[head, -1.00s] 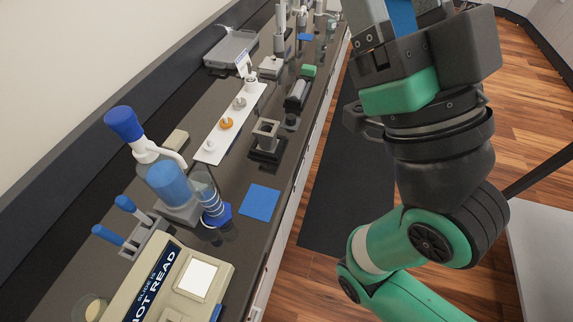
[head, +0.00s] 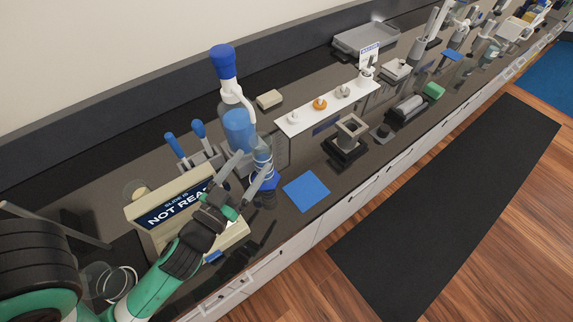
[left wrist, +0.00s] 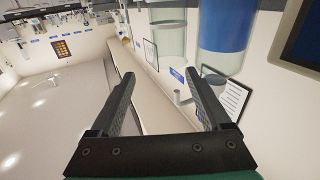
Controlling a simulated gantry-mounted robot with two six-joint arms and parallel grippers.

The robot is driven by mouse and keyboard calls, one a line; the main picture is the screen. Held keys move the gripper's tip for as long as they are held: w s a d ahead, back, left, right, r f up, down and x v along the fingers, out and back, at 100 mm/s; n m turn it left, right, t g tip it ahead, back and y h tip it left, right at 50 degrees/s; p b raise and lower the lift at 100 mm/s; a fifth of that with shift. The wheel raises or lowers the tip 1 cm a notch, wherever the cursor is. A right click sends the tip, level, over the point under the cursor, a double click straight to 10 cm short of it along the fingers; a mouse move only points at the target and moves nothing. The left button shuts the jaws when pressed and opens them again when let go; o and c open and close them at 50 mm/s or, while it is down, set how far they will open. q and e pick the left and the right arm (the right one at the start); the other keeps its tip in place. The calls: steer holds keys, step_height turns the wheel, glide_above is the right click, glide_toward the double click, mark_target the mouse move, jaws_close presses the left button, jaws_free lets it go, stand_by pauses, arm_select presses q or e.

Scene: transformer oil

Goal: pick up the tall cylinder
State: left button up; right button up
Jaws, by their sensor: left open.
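The tall clear glass cylinder (head: 262,153) has pale rings and a blue base, and stands on the dark counter beside the blue-capped bottle (head: 237,120). My left gripper (head: 255,161) is open and empty. Its two grey fingers point toward the cylinder and overlap its lower part in the head view. I cannot tell whether they touch it. In the left wrist view the open fingers (left wrist: 159,73) have a gap between them. A clear glass wall (left wrist: 168,38), probably the cylinder, shows ahead of them, with the bottle's blue liquid (left wrist: 225,25) to its right. My right gripper is not in view.
A beige device (head: 150,210) lettered "NOT READ" sits under my left forearm. Blue-handled tools (head: 198,130) stand in a rack behind it. A blue mat (head: 306,191) lies right of the cylinder. A white strip (head: 325,108) with small items lies farther back.

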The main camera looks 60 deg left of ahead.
mark_target(255, 154)
arm_select(q)
steer(key=shift+s+a+f+g+p, duration=0.2)
steer(key=shift+s+a+f, duration=0.1)
steer(key=shift+f, duration=0.1)
steer(key=shift+s+a+f+g+p, duration=0.15)
steer(key=shift+s+f+g, duration=0.1)
steer(key=shift+f, duration=0.15)
steer(key=p+x, duration=0.2)
steer(key=x, duration=0.3)
steer(key=shift+w+a+r, duration=0.1)
steer(key=shift+w+a, duration=0.1)
steer(key=shift+w, duration=0.05)
steer(key=shift+w+a, duration=0.1)
steer(key=shift+w, duration=0.05)
steer(key=p+x, duration=0.1)
steer(key=x, duration=0.4)
steer(key=shift+p, duration=0.3)
jaws_close()
